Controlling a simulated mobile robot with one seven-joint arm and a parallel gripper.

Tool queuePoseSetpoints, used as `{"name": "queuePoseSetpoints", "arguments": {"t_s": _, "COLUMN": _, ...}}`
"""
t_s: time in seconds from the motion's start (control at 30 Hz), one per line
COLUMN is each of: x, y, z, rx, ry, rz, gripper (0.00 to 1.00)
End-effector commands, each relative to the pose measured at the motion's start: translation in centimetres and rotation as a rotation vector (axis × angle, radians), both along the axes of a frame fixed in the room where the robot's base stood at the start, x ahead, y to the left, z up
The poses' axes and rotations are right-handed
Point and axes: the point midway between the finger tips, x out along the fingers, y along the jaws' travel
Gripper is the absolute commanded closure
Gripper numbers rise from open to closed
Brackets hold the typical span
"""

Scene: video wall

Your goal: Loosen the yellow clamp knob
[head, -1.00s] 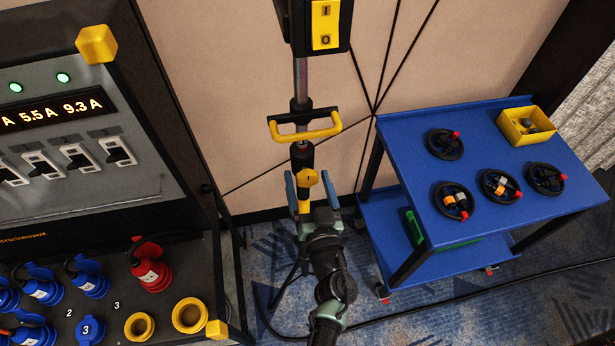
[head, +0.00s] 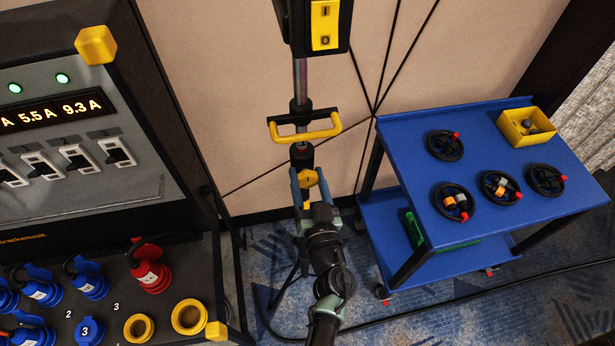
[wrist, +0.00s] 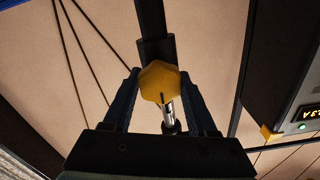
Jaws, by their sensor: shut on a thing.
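The yellow clamp knob (head: 308,179) sits on the upright pole below the yellow handle (head: 318,134). It also shows in the wrist view (wrist: 159,82), faceted, with a dark mark on its face. My gripper (head: 309,183) reaches up to it from below, one dark blue finger on each side. In the wrist view my gripper (wrist: 160,88) is shut on the knob. The exact contact of the finger pads is hard to see. Part of the pole behind the knob is hidden.
A yellow-and-black switch box (head: 326,25) tops the pole. A blue cart (head: 478,218) with coiled cables and a yellow bin (head: 526,127) stands right. A power panel (head: 85,190) with sockets stands left. A cable runs along the floor.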

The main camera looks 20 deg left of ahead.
Motion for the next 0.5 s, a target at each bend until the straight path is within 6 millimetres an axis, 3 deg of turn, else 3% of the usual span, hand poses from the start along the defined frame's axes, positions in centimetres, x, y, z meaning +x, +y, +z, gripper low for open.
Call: {"name": "queuePoseSetpoints", "arguments": {"t_s": 0.5, "x": -0.02, "y": -0.04, "z": 0.05, "rx": -0.194, "ry": -0.131, "rz": -0.002, "gripper": 0.98}}
